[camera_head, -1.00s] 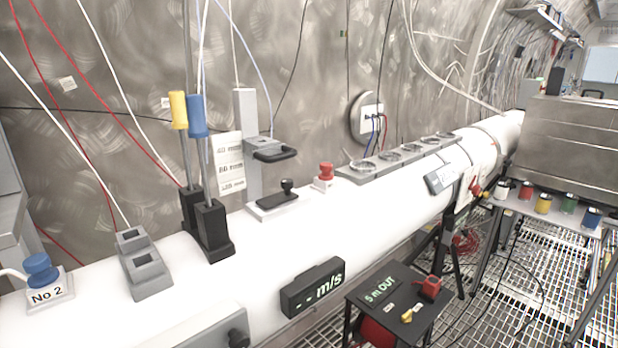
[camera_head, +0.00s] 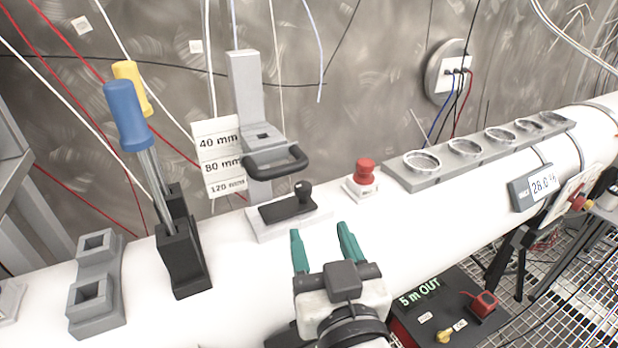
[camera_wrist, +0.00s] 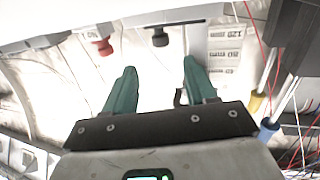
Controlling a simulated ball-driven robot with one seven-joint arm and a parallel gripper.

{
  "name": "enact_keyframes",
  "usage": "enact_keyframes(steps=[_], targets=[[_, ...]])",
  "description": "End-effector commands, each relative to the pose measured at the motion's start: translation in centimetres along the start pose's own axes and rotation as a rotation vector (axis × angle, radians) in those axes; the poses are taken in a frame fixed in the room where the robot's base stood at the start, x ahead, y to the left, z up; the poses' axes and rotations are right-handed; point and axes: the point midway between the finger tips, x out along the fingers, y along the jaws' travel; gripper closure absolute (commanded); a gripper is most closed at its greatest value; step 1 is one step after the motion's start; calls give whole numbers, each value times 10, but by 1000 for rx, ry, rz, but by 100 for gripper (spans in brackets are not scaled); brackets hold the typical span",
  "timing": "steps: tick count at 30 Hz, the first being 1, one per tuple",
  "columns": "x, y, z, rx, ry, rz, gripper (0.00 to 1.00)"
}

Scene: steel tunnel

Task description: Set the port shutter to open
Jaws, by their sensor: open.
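The port shutter appears to be the black plate (camera_head: 278,211) with an upright black knob (camera_head: 303,188) at its right end. It lies on a pale base on top of the white pipe, below a grey column. My gripper (camera_head: 321,232) is open and empty, in front of the shutter and toward the lower right in the head view. In the wrist view the open green fingers (camera_wrist: 159,68) point toward the knob (camera_wrist: 160,39), with a gap left between. The plate (camera_wrist: 165,21) shows as a thin dark edge there.
A red knob (camera_head: 364,172) stands right of the shutter. A ring tray (camera_head: 480,153) lies along the pipe at right.

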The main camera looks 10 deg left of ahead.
Motion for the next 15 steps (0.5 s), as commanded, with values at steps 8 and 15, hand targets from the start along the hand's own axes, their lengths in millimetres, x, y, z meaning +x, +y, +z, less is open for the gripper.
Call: enact_keyframes(steps=[8, 15], targets=[[36, 0, -3, -2, 1, 1, 44], [78, 0, -2, -1, -1, 1, 44]])
